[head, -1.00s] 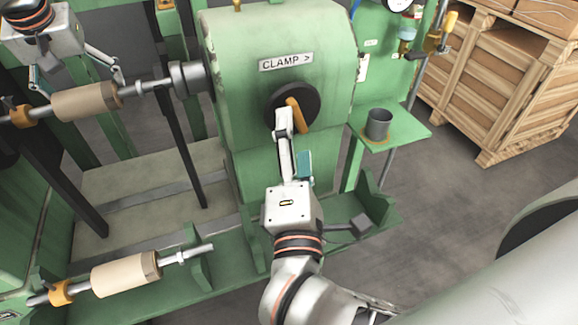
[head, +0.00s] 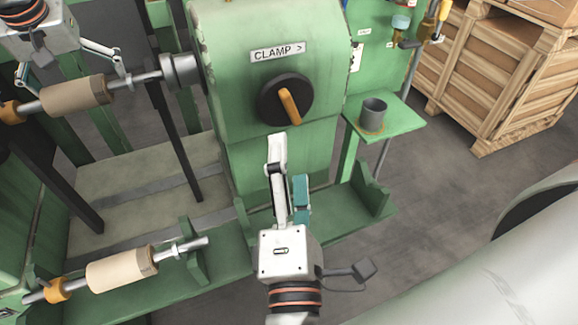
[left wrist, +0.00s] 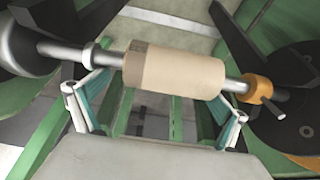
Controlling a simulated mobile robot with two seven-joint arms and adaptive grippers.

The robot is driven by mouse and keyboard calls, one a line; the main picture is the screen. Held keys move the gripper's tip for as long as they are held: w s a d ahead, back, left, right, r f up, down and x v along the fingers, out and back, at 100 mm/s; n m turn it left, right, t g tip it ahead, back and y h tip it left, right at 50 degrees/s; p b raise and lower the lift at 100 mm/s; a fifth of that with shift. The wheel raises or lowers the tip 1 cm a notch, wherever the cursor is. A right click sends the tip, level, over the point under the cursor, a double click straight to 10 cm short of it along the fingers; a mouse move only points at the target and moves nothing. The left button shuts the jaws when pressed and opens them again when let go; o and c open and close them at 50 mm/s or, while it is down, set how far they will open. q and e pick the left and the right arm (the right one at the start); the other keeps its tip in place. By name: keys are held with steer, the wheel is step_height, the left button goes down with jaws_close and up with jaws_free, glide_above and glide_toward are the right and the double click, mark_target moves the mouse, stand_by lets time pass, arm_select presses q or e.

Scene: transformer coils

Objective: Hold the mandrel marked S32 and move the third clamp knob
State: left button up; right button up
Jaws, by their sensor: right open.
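The clamp knob (head: 284,100), a black disc with an orange handle, is on the green housing under a "CLAMP >" label (head: 277,52). My right gripper (head: 286,162) is open and empty below the knob, apart from it. A mandrel with a tan roll (head: 76,96) is in the machine at the upper left. My left gripper (head: 75,72) is spread over it, one finger near each end of the roll; the left wrist view shows this roll (left wrist: 176,72) between the open fingers, and contact is unclear. No S32 mark is readable.
A second mandrel with a tan roll (head: 122,268) lies on the green lower rack at the front left. A grey cup (head: 373,114) stands on a green shelf (head: 400,125) right of the housing. A wooden crate (head: 490,75) is at the back right. Grey floor between is clear.

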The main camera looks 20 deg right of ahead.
arm_select(q)
steer(key=shift+s+d+r, duration=0.15)
steer(key=shift+d+r, duration=0.15)
steer(key=shift+r, duration=0.15)
steer(key=v, duration=1.1)
steer(key=shift+a, duration=0.3)
steer(key=shift+s, duration=0.15)
